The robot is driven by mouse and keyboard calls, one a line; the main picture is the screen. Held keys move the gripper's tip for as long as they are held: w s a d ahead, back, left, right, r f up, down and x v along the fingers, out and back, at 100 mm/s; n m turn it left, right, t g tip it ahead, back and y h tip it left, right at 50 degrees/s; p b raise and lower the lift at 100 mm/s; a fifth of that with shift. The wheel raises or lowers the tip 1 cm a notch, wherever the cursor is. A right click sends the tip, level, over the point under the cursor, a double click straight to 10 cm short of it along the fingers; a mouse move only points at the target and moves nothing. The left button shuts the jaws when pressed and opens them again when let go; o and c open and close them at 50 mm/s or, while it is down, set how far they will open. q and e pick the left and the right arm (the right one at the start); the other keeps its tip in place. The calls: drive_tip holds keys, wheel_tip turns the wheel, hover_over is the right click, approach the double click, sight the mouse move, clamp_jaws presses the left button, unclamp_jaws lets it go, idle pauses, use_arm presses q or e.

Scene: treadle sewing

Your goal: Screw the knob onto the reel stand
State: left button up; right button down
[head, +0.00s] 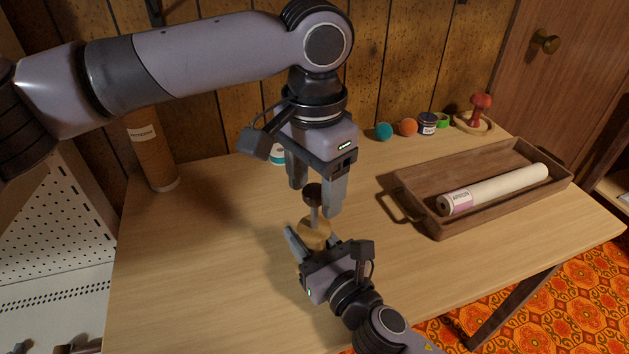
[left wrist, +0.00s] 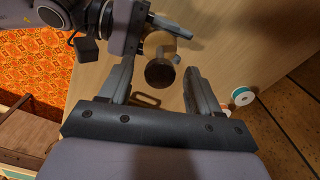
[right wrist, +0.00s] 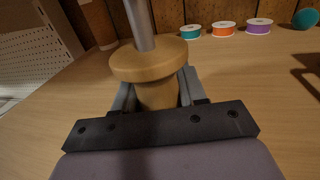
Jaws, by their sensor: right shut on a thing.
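The reel stand shows a tan wooden disc (head: 315,236) with a grey metal spindle (head: 313,214) rising from it. The dark brown knob (head: 312,191) is at the spindle's top; I cannot tell how far it is threaded. My left gripper (head: 315,200) is above, pointing down, open, with one finger on each side of the knob. In the left wrist view the knob (left wrist: 160,73) lies between the fingers, apart from both. My right gripper (head: 305,248) is shut on the stand's wooden body (right wrist: 158,95) below the disc. The knob is outside the right wrist view.
A brown wooden tray (head: 412,186) holding a paper roll (head: 500,188) stands at right. Small round items and a red mushroom-shaped object (head: 480,103) line the back. A brown cylinder (head: 150,150) stands at back left. The left of the table is clear.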

sight(320, 252)
use_arm(q)
wheel_tip(320, 252, up, 12)
idle(0.6)
use_arm(e)
drive_tip(key=c, duration=0.5)
unclamp_jaws()
drive_tip(key=shift+c, duration=0.2)
drive_tip(key=shift+v, duration=3.6)
